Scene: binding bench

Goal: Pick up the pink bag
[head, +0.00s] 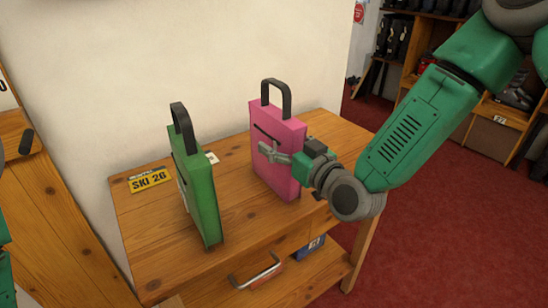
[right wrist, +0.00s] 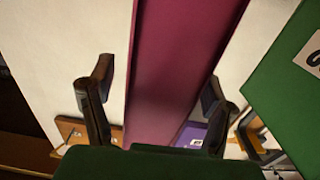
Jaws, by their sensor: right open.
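The pink bag (head: 284,172) stands upright on the wooden bench top, its black loop handle (head: 287,92) raised. My right gripper (head: 265,150) is open at the bag, its fingers showing against the pink side in the head view. In the right wrist view, a dark pink face of the bag (right wrist: 172,60) fills the gap between the two open fingertips (right wrist: 158,82). I cannot tell whether the fingers touch it. The handle is out of the wrist view. My left gripper is not in view.
A green bag (head: 204,195) with a black handle stands left of the pink one. A yellow "SKI 26" plate (head: 150,180) lies at the bench's back left. A white wall (head: 200,60) rises behind.

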